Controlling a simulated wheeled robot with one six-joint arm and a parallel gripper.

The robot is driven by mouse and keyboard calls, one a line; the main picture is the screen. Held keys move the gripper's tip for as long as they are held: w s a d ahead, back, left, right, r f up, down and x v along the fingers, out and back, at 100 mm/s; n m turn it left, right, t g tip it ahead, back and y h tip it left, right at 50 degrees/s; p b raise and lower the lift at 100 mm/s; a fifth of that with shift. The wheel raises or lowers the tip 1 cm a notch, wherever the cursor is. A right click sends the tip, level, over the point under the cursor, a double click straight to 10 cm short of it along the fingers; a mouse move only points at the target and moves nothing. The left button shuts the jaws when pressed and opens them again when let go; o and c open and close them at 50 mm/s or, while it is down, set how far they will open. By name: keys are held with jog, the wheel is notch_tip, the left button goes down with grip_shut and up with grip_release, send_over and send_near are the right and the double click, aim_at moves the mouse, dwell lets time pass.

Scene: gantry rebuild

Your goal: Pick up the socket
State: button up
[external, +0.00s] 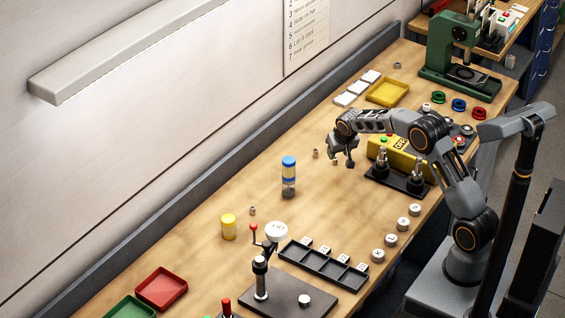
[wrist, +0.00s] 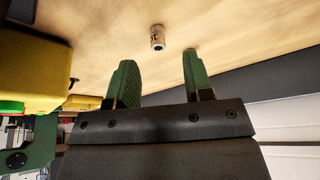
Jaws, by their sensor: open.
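A small metallic socket (wrist: 157,37) stands on the wooden bench in the wrist view, with a dark hole in its end and a dark mark on its side. It lies beyond my fingertips, roughly centred between them. My gripper (wrist: 157,62) has two green fingers spread apart with nothing between them. In the external view my gripper (external: 343,161) hangs low over the bench, left of the yellow box. A small cylinder (external: 315,153) stands just left of it and looks like the same socket, apart from the fingers.
The yellow box (external: 398,158) and a black stand with upright posts (external: 402,180) are close on the right. Other small metal pieces lie at the wall side (external: 252,210) and far back (external: 397,65). Bench around the socket is clear.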

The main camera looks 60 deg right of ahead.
aim_at(336, 159)
jog(key=p+x, duration=0.1)
jog(key=x, duration=0.3)
jog(key=shift+w+d+r+p, duration=0.15)
jog(key=shift+d+p, duration=0.15)
jog(key=shift+p, duration=0.1)
jog(key=shift+w+d+f, duration=0.1)
jog(key=shift+w+f, duration=0.1)
jog(key=shift+f, duration=0.4)
grip_shut()
